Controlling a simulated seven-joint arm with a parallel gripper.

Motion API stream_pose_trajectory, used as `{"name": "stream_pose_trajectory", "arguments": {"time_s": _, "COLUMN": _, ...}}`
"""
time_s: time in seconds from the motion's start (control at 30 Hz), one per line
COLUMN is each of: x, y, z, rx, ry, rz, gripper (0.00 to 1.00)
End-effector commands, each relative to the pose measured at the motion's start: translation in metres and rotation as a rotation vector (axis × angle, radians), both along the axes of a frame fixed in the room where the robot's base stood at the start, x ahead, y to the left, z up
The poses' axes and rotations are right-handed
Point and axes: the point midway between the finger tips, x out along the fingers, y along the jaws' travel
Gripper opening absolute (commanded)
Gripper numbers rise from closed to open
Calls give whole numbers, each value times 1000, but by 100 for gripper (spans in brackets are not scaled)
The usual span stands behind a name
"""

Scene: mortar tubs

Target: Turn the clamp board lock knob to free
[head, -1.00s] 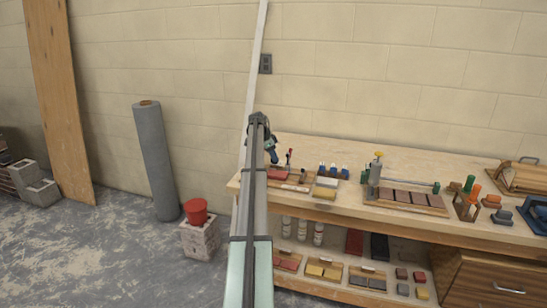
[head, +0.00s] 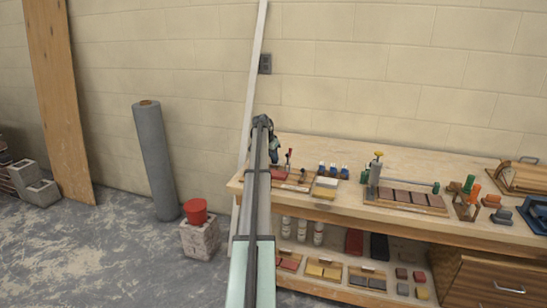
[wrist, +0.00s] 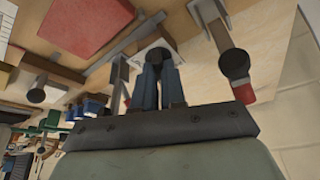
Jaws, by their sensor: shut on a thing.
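The clamp board lies at the left end of the workbench, with a red block (head: 278,173) and a red-handled clamp (head: 289,156) on it. In the wrist view the red block (wrist: 80,22) is at the upper left. My gripper (head: 275,159) is down at the board's back left. In the wrist view my gripper's blue-grey fingers (wrist: 158,66) are close together at a pale plate (wrist: 181,48), shut on a small dark part that appears to be the lock knob (wrist: 157,54). The fingers hide most of it, so its setting cannot be read.
A clamp arm with a red tip (wrist: 243,92) stands close to the right of my fingers in the wrist view. Several blue items (head: 333,169) stand right of the board, then a brick-holding tray (head: 440,211). The bench's back middle is clear.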

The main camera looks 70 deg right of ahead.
Motion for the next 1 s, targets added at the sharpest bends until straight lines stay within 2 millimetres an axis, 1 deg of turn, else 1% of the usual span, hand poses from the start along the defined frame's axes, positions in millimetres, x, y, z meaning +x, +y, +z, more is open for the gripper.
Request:
{"name": "stream_pose_trajectory", "arguments": {"time_s": 0.2, "x": -2, "y": 1, "z": 0, "rx": -1, "ry": -1, "rz": 190, "gripper": 0}}
{"name": "stream_pose_trajectory", "arguments": {"time_s": 0.5, "x": -2, "y": 1, "z": 0, "rx": 0, "ry": -1, "rz": 381, "gripper": 0}}
{"name": "stream_pose_trajectory", "arguments": {"time_s": 0.7, "x": -2, "y": 1, "z": 0, "rx": 0, "ry": 0, "rz": 451, "gripper": 0}}
{"name": "stream_pose_trajectory", "arguments": {"time_s": 1.0, "x": -2, "y": 1, "z": 0, "rx": 0, "ry": -2, "rz": 482, "gripper": 0}}
